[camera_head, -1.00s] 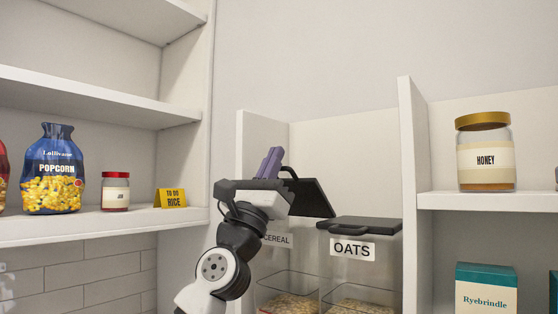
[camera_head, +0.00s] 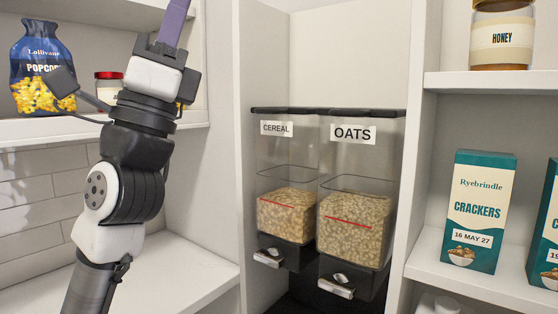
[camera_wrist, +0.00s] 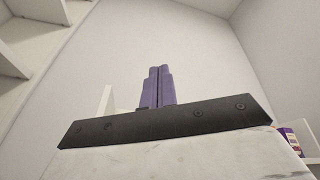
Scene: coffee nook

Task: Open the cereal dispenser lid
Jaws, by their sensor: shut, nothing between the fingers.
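The cereal dispenser (camera_head: 287,180) is the left of two clear bins in the alcove, with a "CEREAL" label. Its dark lid (camera_head: 284,110) shows almost edge-on and lies flat across the top, looking closed. My gripper (camera_head: 174,18) is up and left of the dispenser, apart from it, with purple fingers pointing up and cut off by the top edge. In the wrist view the fingers (camera_wrist: 158,87) are together and empty, facing bare wall. The dispenser is not visible in the wrist view.
The oats dispenser (camera_head: 357,195) stands right beside it, its lid also flat. A popcorn bag (camera_head: 38,70) and a red-lidded jar (camera_head: 108,88) sit on the left shelf behind my arm. Honey (camera_head: 499,38) and a crackers box (camera_head: 478,210) are on the right shelves.

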